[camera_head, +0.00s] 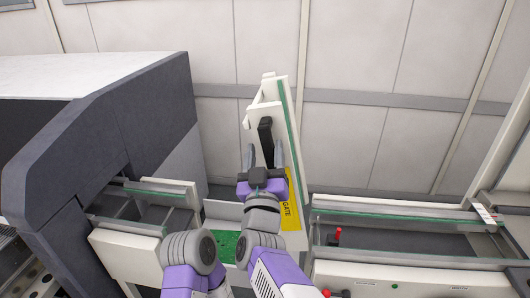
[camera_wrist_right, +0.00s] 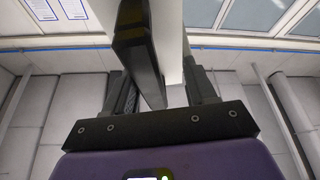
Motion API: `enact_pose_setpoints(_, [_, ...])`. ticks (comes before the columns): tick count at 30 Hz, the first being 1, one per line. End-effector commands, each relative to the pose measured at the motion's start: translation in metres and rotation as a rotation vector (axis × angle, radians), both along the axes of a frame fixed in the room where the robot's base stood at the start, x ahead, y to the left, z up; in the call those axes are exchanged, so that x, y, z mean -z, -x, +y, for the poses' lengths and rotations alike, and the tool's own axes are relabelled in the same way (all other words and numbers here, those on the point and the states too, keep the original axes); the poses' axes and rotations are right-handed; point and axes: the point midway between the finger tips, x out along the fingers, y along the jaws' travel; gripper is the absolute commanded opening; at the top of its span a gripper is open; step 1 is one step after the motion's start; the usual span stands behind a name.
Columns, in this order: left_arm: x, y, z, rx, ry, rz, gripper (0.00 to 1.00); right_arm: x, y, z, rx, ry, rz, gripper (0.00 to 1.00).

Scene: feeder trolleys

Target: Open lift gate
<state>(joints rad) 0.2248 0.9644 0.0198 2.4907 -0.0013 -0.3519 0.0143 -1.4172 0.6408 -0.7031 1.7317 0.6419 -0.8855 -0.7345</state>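The lift gate (camera_head: 288,118) is a pale panel with a green edge and a yellow "GATE" label. It stands raised and nearly upright between the two conveyor sections. Its black handle (camera_head: 265,135) sits on the panel's left face. My right gripper (camera_head: 264,150) is at the lower part of the handle, with one finger on each side. In the right wrist view the fingers of my right gripper (camera_wrist_right: 163,78) are apart, with the black handle (camera_wrist_right: 136,45) between them and gaps visible beside it. My left gripper is not in view.
A dark grey and white machine (camera_head: 150,120) stands at the left with a short conveyor (camera_head: 150,225). Another conveyor (camera_head: 400,222) runs to the right, with a red knob (camera_head: 338,232). A green board (camera_head: 227,245) lies low in the gap. A panelled wall is behind.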

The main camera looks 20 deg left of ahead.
Motion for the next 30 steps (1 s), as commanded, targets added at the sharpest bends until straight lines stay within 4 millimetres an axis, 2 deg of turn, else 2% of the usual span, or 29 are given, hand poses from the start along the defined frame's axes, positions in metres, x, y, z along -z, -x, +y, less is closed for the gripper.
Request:
enact_pose_setpoints(9, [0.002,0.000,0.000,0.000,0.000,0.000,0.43,0.017,0.042,-0.010,-0.008,0.002,0.001,0.53])
enact_pose_setpoints(15, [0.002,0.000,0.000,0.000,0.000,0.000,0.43,0.025,0.061,-0.017,-0.004,0.000,0.001,0.53])
enact_pose_setpoints(30, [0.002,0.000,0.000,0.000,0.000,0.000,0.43,0.026,0.064,-0.020,-0.002,-0.001,-0.001,0.53])
